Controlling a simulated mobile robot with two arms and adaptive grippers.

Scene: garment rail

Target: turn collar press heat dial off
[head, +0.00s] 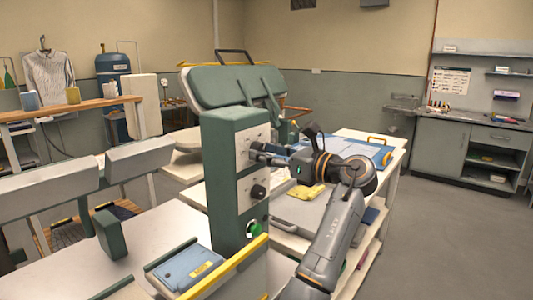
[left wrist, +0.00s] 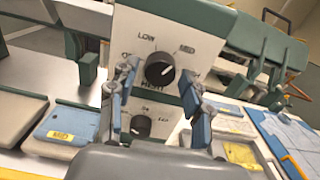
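The collar press control box (head: 225,165) is a green upright housing with a pale panel. In the left wrist view, the black heat dial (left wrist: 160,70) sits above the word HEAT. LOW is printed at upper left, and a label at far left is partly hidden by a finger. My left gripper (left wrist: 155,95) is open, its fingers apart on either side below the dial, with no clear contact. In the head view, my left gripper (head: 259,153) is at the upper panel, hiding the dial there.
Open floor is at right.

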